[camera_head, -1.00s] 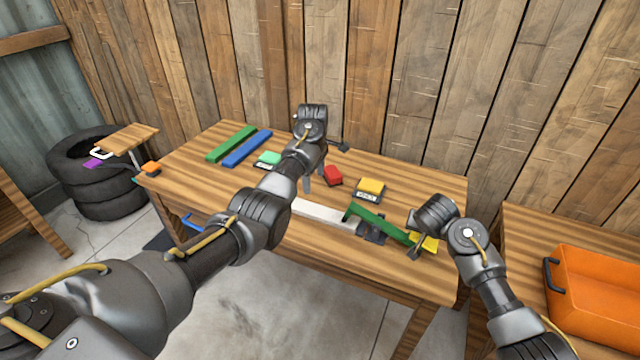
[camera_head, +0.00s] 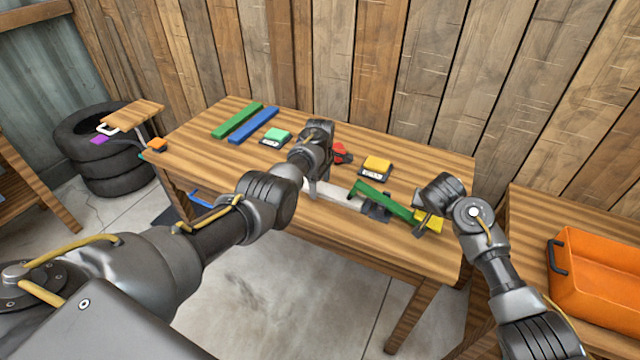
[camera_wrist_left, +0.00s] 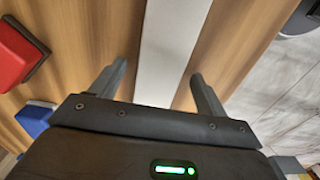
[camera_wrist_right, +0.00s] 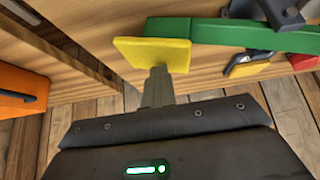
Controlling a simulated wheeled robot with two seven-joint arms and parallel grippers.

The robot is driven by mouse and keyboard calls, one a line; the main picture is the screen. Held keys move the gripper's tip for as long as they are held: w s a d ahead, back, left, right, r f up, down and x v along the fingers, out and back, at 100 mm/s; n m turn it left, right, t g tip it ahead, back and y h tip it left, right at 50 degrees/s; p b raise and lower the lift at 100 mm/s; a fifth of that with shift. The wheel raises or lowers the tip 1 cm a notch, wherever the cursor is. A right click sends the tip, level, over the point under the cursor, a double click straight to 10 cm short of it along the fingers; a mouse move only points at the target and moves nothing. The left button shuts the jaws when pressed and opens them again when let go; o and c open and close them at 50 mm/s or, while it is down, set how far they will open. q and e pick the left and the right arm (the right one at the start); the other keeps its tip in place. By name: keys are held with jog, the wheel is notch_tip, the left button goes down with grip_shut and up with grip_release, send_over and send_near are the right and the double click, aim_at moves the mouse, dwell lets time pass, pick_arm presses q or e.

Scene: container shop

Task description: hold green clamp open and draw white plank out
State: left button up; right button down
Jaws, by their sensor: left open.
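The white plank (camera_head: 335,194) lies on the table, its right end at the clamp's dark base (camera_head: 377,209). In the left wrist view the white plank (camera_wrist_left: 168,50) runs between the fingers of my open left gripper (camera_wrist_left: 157,88), with a gap on each side. In the head view my left gripper (camera_head: 312,190) is over the plank's left part. The green clamp (camera_head: 386,198) has a long green lever ending in a yellow pad (camera_wrist_right: 150,52). My right gripper (camera_wrist_right: 160,80) has its fingers together, their tips at the yellow pad; contact is likely but its depth is unclear.
Green (camera_head: 237,121) and blue (camera_head: 254,125) bars lie at the back left of the table. Mint (camera_head: 277,135), red (camera_head: 341,153) and yellow (camera_head: 377,164) blocks sit along the back. An orange bin (camera_head: 600,275) stands on the right table. Stacked tyres (camera_head: 100,150) stand left.

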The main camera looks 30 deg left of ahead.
pick_arm(q)
jog(key=shift+f, duration=0.3)
pick_arm(e)
jog(key=shift+f, duration=0.1)
pick_arm(q)
jog(key=c, duration=1.2)
jog(key=shift+o, duration=0.2)
jog(key=shift+r, duration=0.2)
jog(key=shift+a, duration=0.1)
jog(key=shift+a, duration=3.15)
jog(key=shift+r, duration=3.5)
